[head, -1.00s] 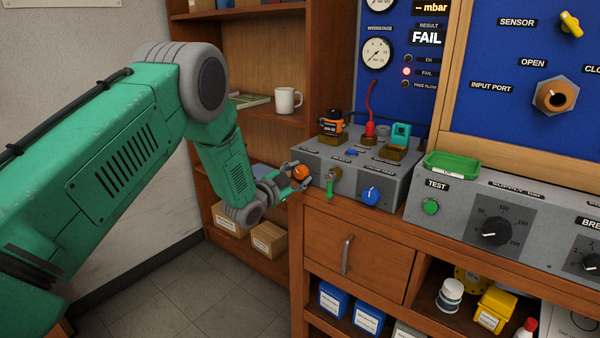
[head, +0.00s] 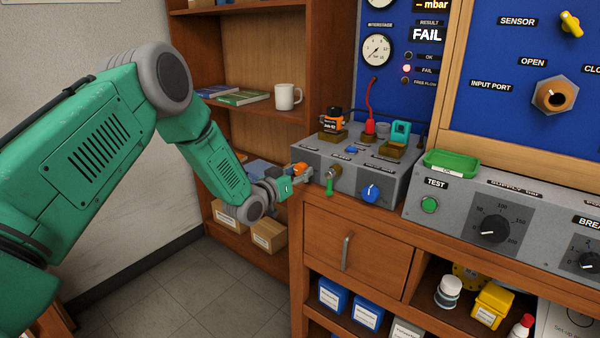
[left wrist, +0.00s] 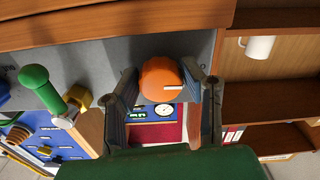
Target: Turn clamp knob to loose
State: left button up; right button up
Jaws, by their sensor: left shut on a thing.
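The clamp knob (head: 300,169) is orange and sits at the left end of the grey bench unit (head: 341,164). My left gripper (head: 298,174) is at it and hides part of it in the head view. In the left wrist view the round, lobed knob (left wrist: 160,76) with a white pointer mark lies between the two fingers (left wrist: 167,98), one on each side. The gripper is shut on the knob. My right gripper is in neither view.
A green-handled lever (head: 330,186) and a blue knob (head: 370,193) are close by on the unit's front. A white mug (head: 288,97) stands on the shelf behind. The wooden drawer (head: 357,242) is below. Open floor (head: 185,290) lies at the lower left.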

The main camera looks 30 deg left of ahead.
pick_arm(q)
jog(key=shift+s+f+n, duration=0.2)
jog(key=shift+f+n, duration=0.3)
jog(key=o, duration=1.1)
jog(key=shift+o, duration=0.2)
jog(key=shift+w+a+r, duration=0.1)
jog(key=shift+w+r, duration=0.05)
jog(key=s+a, duration=0.1)
jog(key=s, duration=1.1)
